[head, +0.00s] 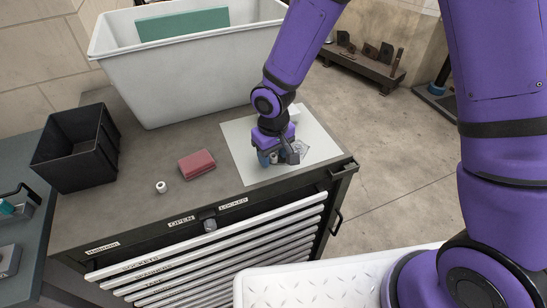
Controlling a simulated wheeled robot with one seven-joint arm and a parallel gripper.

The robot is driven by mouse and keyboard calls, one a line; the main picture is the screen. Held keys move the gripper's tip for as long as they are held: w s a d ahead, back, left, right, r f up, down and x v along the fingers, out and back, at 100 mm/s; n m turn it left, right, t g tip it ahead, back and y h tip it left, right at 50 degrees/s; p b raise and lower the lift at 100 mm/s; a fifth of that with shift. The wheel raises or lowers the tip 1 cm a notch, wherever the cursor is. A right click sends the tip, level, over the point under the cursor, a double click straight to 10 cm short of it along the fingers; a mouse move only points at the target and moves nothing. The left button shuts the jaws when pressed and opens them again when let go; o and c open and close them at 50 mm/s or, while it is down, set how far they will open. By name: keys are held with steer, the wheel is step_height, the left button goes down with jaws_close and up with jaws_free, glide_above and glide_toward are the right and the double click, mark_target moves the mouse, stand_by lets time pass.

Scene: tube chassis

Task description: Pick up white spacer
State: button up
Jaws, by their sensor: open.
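A small white cylinder with a dark hole in its top, seemingly the white spacer (161,187), stands on the grey cabinet top near its front edge. My gripper (281,158) is open, low over a white sheet (240,139) at the right of the cabinet top, well to the right of the cylinder. Small grey and clear items (303,147) lie by the fingers. They are partly hidden by my gripper, and I cannot tell what they are. Another white piece (293,112) shows behind my wrist, partly covered.
A red block (197,164) lies between the cylinder and the sheet. A black bin (77,150) stands at the left. A large grey-white tub (185,75) with a green panel stands at the back. The cabinet's front edge has drawers below.

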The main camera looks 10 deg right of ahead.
steer(key=shift+c, duration=0.2)
jaws_close()
steer(key=shift+r, duration=0.1)
